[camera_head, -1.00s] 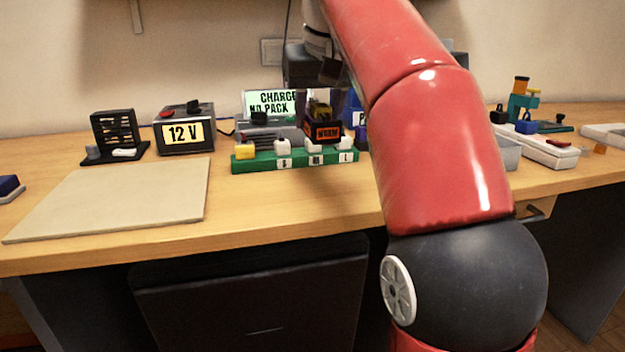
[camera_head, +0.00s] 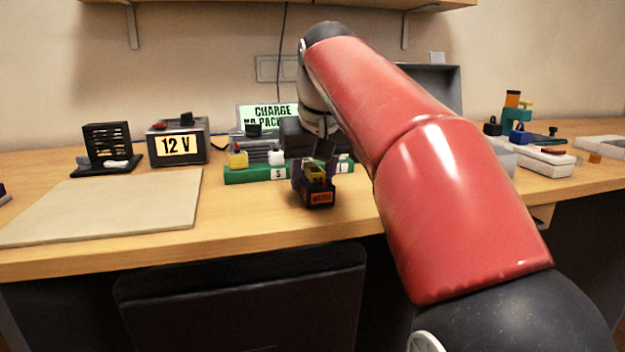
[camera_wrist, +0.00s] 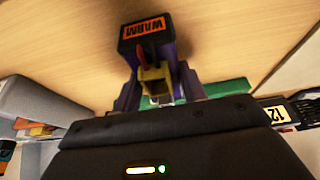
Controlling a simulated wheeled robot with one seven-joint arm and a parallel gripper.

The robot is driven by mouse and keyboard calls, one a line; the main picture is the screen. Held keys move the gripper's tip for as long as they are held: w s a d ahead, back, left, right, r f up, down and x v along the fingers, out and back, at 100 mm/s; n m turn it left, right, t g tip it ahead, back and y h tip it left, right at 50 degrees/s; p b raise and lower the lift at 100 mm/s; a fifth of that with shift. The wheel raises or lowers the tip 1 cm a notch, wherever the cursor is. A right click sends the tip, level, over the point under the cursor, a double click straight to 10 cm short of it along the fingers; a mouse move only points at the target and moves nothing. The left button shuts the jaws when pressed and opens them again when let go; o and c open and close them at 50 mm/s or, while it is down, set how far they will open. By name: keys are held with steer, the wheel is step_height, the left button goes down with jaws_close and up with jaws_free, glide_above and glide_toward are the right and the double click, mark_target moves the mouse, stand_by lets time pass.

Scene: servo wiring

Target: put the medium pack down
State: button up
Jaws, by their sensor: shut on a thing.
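The medium pack (camera_head: 317,191) is a dark block with an orange label that seems to read WARM, and a yellow connector on it. My gripper (camera_head: 314,176) is shut on it, in front of the green strip near the front part of the table. In the wrist view the pack (camera_wrist: 150,38) sits between the fingers of my gripper (camera_wrist: 160,85), with bare wood behind it. A red and a yellow part show at its near end. I cannot tell whether its underside touches the table.
The charger display (camera_head: 268,115) is behind that, partly hidden by my arm. A 12 V supply (camera_head: 177,144), a black slotted stand (camera_head: 107,150) and a bare beige mat (camera_head: 110,207) are at left.

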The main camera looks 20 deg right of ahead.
steer(key=shift+f, duration=0.1)
steer(key=shift+f, duration=0.15)
steer(key=o, duration=1.3)
steer(key=shift+c, duration=0.2)
steer(key=shift+b, duration=0.45)
